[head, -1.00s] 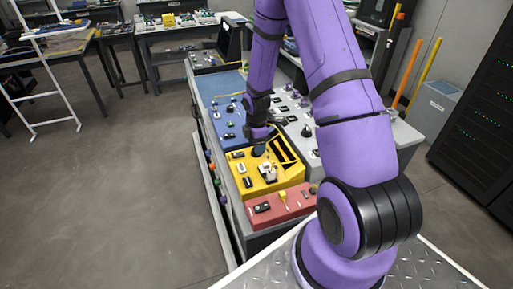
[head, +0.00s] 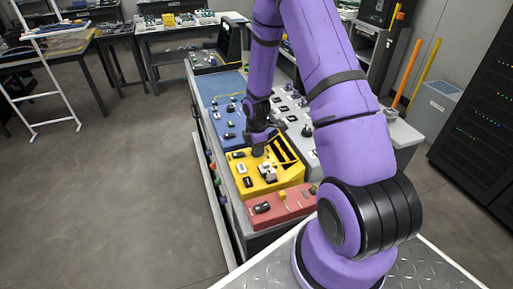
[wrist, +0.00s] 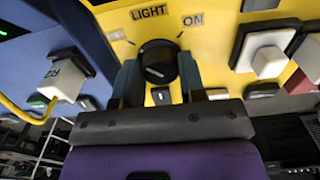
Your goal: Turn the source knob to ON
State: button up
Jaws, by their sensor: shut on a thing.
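The black round knob (wrist: 157,62) sits on the yellow panel (wrist: 215,40), below a LIGHT label (wrist: 149,11) and an ON label (wrist: 193,19). Short dark marks lie on the panel to the knob's upper left and upper right. I cannot tell which mark the knob points to. My gripper (wrist: 160,78) is shut on the knob, one finger on each side of it. In the head view my gripper (head: 257,151) reaches down to the yellow panel (head: 262,188), and the knob is hidden there.
A white block with a yellow cable (wrist: 62,78) is at the left, by the blue panel (head: 221,91). A red panel (head: 262,222) lies nearer in the head view. Floor at left is clear.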

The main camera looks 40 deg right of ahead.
jog(key=m, duration=0.8)
jog(key=shift+m, duration=0.4)
jog(key=m, duration=0.4)
jog(key=shift+m, duration=2.5)
jog(key=o, duration=0.9)
jog(key=shift+r, duration=0.15)
